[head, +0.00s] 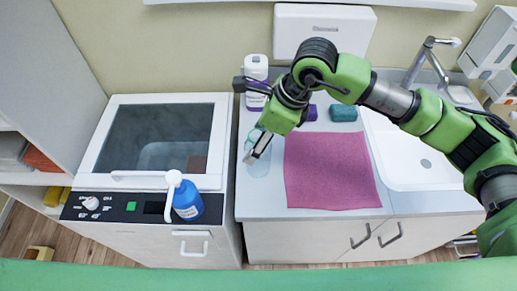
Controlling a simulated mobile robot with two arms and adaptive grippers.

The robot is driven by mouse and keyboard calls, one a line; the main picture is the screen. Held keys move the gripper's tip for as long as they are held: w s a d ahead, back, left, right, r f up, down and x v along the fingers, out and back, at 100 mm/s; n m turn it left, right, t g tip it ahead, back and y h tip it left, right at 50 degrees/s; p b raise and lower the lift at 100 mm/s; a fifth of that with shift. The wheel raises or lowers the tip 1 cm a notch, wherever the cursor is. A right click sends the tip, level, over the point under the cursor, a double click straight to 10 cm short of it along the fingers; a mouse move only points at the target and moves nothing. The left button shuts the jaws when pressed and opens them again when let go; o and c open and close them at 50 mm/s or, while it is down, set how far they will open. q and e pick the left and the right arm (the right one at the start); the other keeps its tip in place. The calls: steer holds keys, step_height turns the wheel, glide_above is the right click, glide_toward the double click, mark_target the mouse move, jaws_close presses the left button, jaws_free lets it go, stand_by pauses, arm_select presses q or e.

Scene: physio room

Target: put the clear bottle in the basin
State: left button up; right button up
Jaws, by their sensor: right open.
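The clear bottle (257,168) shows as a pale bluish see-through shape at the left end of the counter, partly hidden by my right gripper. My right gripper (259,150) is open and points down at the bottle. Its fingers overlap the bottle in the picture; I cannot tell whether they touch it. The white basin (408,165) is set in the counter on the right, partly behind my right arm. The part of it that shows is empty. My left gripper is not in view.
A pink cloth (325,175) lies between the bottle and the basin. A white bottle with a purple label (257,85) stands behind the gripper. A teal roll (343,113) lies by the wall. A blue spray bottle (187,202) stands on the unit at left. A tap (432,60) rises behind the basin.

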steer(key=shift+a+p+x, duration=0.25)
steer(key=shift+p+x, duration=0.1)
steer(key=shift+x, duration=1.15)
steer(key=shift+r, duration=0.1)
steer(key=c, duration=1.3)
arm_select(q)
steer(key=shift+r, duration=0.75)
arm_select(e)
steer(key=shift+c, duration=0.2)
